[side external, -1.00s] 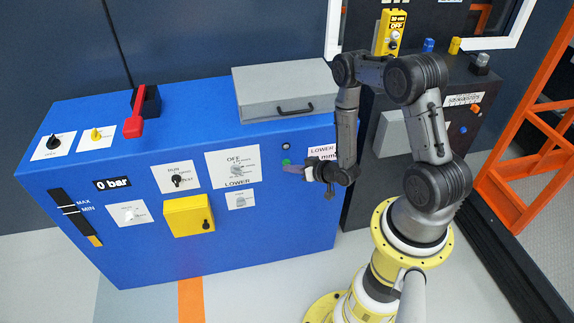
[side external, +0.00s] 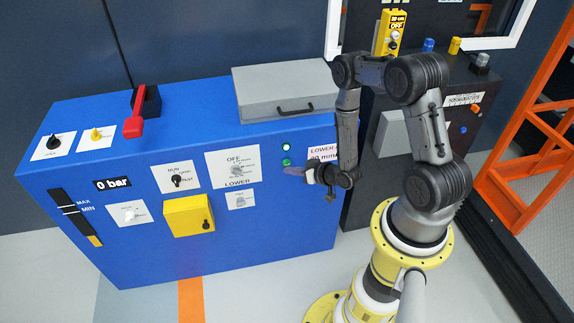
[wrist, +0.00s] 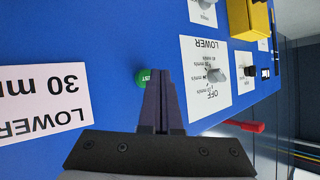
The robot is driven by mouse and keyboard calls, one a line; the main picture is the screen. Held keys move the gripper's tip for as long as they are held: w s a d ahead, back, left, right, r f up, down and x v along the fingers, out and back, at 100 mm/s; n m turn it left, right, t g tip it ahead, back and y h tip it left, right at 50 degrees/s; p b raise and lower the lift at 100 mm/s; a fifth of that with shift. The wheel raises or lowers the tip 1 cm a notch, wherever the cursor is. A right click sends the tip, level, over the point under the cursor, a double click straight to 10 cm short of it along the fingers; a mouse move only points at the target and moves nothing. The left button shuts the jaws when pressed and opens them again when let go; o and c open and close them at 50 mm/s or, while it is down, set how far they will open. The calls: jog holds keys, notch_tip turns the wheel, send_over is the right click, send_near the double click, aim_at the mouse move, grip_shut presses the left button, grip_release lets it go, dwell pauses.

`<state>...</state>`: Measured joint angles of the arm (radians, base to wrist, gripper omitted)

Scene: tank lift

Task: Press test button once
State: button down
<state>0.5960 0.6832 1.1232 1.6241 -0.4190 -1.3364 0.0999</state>
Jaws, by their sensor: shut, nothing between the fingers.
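The round green test button (wrist: 143,77) is on the front of the blue cabinet, partly hidden behind my fingers in the wrist view. It shows in the side view as a small green spot (side external: 286,162). In the wrist view the closed fingers (wrist: 160,72) point at the panel and overlap the button's edge. I cannot tell whether they touch it.
The OFF/LOWER selector (side external: 237,170) is left of my fingers on the blue cabinet (side external: 270,225). A grey box (side external: 285,90) sits on top. A yellow box (side external: 188,215) sticks out lower left.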

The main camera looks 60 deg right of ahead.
jog(key=shift+s+a, duration=0.1)
jog(key=s+a, duration=0.3)
jog(key=shift+s+a, duration=0.25)
jog(key=shift+s, duration=0.05)
dwell(0.5)
dwell(0.4)
jog(key=w+d+r+n+g, duration=0.1)
jog(key=w+r+n+g, duration=0.1)
jog(key=w+r, duration=0.6)
notch_tip(320, 180, up, 16)
jog(key=a+n+g, duration=0.1)
jog(key=a, duration=0.2)
jog(key=s+a+r+g, duration=0.1)
jog(key=s+a+r, duration=0.2)
jog(key=s+r, duration=0.3)
jog(key=s+a+r+g, duration=0.1)
jog(key=s+a+r, duration=0.2)
jog(key=s+r, duration=0.3)
jog(key=s+a+r+g, duration=0.1)
jog(key=s+a, duration=0.1)
jog(key=s, duration=0.5)
jog(key=s+a+r+n+y, duration=0.1)
jog(key=s+a+r, duration=0.1)
jog(key=s, duration=0.5)
jog(key=shift+s+g+y, duration=0.2)
jog(key=shift+g+y, duration=0.1)
jog(key=shift+g, duration=0.1)
